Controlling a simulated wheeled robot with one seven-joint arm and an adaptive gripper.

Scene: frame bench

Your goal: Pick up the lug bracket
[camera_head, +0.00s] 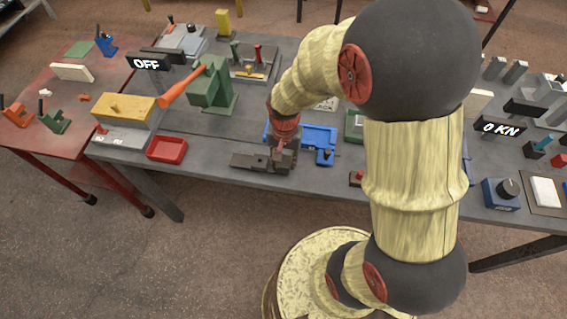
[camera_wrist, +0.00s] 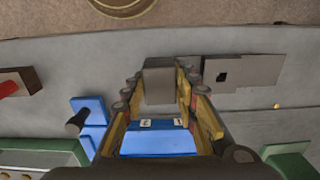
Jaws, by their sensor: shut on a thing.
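My gripper (camera_wrist: 157,100) points down over the middle of the bench and is shut on a grey-brown block, which I take to be the lug bracket (camera_wrist: 159,80). The block sits between the two fingers in the wrist view. In the head view my gripper (camera_head: 286,138) is above a dark brown piece (camera_head: 281,162), and the fingers hide part of it. A flat dark plate with a square hole (camera_wrist: 240,72) lies beside the block. I cannot tell whether the two are joined, or whether the block is clear of the bench.
A blue fixture (camera_head: 319,137) stands close behind and right of my gripper. A red tray (camera_head: 167,149) and a green press with an orange handle (camera_head: 211,87) are to the left. The grey bench's front edge is near. Bare bench (camera_head: 210,150) lies left of the plate.

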